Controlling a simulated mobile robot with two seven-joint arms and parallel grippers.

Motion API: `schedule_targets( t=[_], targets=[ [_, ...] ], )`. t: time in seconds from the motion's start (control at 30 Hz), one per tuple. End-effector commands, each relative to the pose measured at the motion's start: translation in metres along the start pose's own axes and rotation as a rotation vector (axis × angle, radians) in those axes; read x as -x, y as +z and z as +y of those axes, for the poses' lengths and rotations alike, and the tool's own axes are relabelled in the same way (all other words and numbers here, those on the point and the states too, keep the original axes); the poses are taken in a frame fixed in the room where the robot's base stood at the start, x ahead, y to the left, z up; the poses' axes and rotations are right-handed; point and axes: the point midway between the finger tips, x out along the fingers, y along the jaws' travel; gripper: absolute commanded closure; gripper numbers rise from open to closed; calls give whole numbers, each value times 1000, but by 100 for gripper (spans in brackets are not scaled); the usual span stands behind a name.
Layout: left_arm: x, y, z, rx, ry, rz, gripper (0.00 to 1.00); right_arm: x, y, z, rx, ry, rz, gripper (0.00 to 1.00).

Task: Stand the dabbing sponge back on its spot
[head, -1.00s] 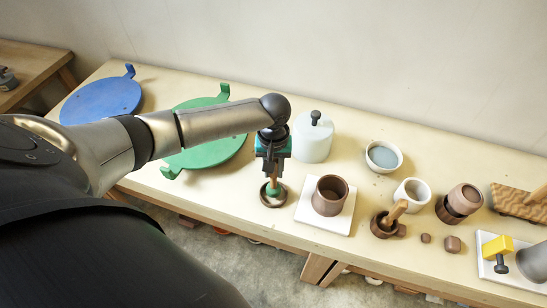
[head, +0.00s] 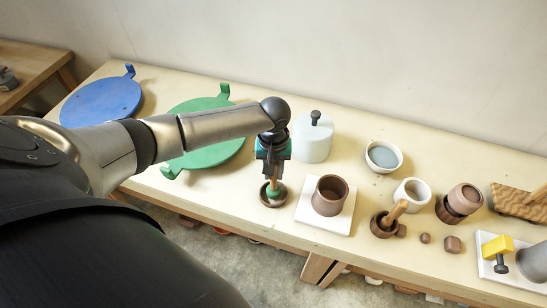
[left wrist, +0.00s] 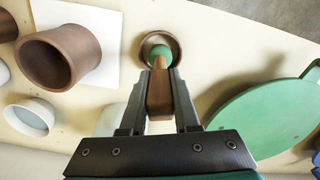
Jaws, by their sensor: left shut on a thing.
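The dabbing sponge has a wooden handle and a green head. In the head view the sponge (head: 274,187) stands upright with its head down inside a small brown ring-shaped holder (head: 267,202) near the table's front edge. My left gripper (head: 273,168) is above it, shut on the handle. In the left wrist view the handle (left wrist: 159,90) lies between the two fingers, and the green head (left wrist: 160,52) is within the rim of the holder (left wrist: 145,43). Whether the head touches the holder's bottom is hidden. My right gripper is not in view.
A brown cup (head: 329,195) on a white tile (head: 305,214) stands just right of the holder. A white lidded jar (head: 312,140) is behind. A green round board (head: 205,150) lies left, under my arm. Bowls, small pots and a yellow tool (head: 497,247) fill the right.

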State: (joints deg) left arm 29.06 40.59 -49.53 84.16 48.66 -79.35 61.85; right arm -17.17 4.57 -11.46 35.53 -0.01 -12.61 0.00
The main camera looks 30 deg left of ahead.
Motion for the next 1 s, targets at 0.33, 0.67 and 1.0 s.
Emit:
schedule_targets(
  t=[0.33,0.67,1.0],
  targets=[
    [-8,0,0,1,0,0,100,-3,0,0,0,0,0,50],
    [-11,0,0,0,1,0,68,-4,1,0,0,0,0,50],
    [-11,0,0,0,0,0,35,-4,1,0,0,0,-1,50]
  ],
)
